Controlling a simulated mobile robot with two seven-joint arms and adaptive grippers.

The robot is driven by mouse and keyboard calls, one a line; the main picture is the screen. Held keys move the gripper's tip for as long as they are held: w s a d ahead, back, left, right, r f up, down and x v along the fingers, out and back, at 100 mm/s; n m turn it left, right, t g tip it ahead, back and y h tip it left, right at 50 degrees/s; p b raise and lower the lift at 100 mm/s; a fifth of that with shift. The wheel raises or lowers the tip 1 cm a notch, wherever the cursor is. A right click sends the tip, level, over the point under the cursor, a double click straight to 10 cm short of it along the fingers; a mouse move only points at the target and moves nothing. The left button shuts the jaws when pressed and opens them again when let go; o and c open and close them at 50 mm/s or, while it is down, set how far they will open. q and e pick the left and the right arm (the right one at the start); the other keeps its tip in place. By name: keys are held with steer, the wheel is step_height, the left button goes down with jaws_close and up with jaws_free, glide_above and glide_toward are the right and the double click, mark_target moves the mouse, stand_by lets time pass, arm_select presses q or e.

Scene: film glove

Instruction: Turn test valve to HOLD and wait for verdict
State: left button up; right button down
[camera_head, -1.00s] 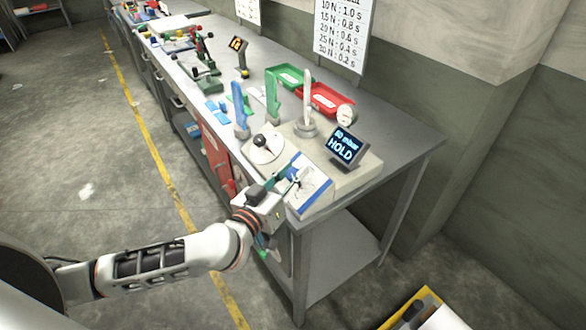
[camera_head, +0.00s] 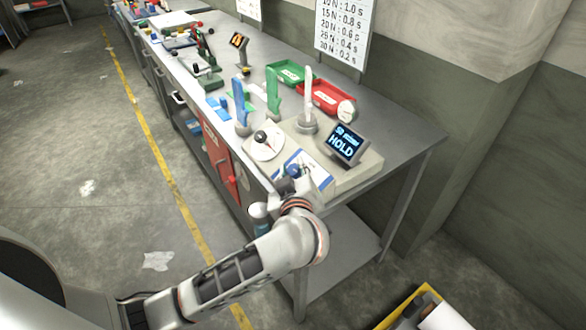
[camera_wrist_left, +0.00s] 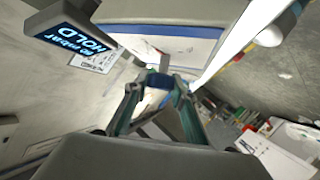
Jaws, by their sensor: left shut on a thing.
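The test valve's blue handle (camera_head: 292,170) stands on the white and blue sloped panel (camera_head: 318,173) at the bench's near end. My left gripper (camera_head: 290,184) is at this panel, shut on the blue handle. In the left wrist view the fingers (camera_wrist_left: 158,84) close around the blue handle (camera_wrist_left: 156,77). The gripper and wrist hide part of the valve and its markings in the head view. The small tilted display (camera_head: 345,144) reads HOLD, with a smaller line that looks like 50 mbar above it; it also shows in the left wrist view (camera_wrist_left: 80,40). My right gripper is not in view.
A white disc with a black knob (camera_head: 261,136) sits left of the panel. Blue (camera_head: 240,101), green (camera_head: 273,94) and white (camera_head: 308,92) upright glove shapes stand behind. The right bench end is clear.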

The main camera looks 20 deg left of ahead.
arm_select(q)
steer(key=shift+r, duration=0.1)
stand_by(0.4)
steer(key=o, duration=1.1)
steer(key=v, duration=1.2)
steer(key=shift+w+d+r, duration=0.1)
steer(key=shift+w+r, duration=0.05)
